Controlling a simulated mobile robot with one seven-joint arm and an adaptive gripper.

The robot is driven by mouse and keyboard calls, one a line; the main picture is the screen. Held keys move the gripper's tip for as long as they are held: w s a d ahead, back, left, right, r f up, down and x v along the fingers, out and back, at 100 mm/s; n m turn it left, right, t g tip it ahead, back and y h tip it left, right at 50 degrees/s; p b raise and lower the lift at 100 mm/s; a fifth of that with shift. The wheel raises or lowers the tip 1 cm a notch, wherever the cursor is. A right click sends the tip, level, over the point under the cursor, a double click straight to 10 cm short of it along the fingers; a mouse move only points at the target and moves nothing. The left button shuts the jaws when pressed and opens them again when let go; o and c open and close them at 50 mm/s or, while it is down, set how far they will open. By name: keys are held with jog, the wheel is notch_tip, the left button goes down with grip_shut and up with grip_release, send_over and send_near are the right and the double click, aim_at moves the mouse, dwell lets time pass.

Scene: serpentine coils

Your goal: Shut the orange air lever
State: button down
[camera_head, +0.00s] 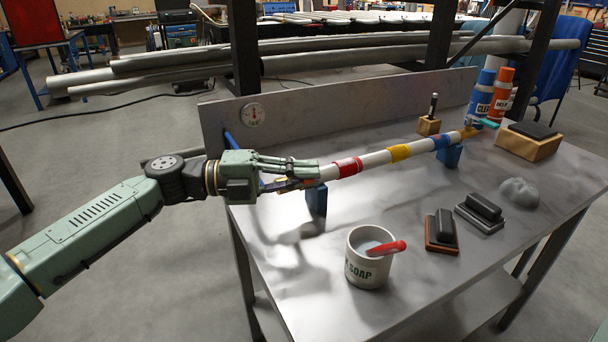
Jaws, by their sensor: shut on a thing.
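A striped pipe (374,160) in white, red, yellow and blue lies across the table on two blue supports (317,203). My gripper (300,179) is at its left end, with its fingers shut around the end part. A small orange-yellow piece (288,185) shows between the fingers; I cannot tell whether it is the air lever, as the fingers hide most of that end. At the far right end is another orange-yellow fitting (468,132) with a teal piece (488,122) beside it.
Two black-handled blocks (441,231), a grey lump (519,192) and a wooden box (528,146) are at right. A round gauge (252,115) sits on the back panel (300,112). The table's middle is clear.

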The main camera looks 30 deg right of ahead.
jog(key=c, duration=2)
grip_release()
jog(key=shift+o, duration=0.2)
jog(key=shift+a, duration=0.15)
jog(key=v, duration=1.2)
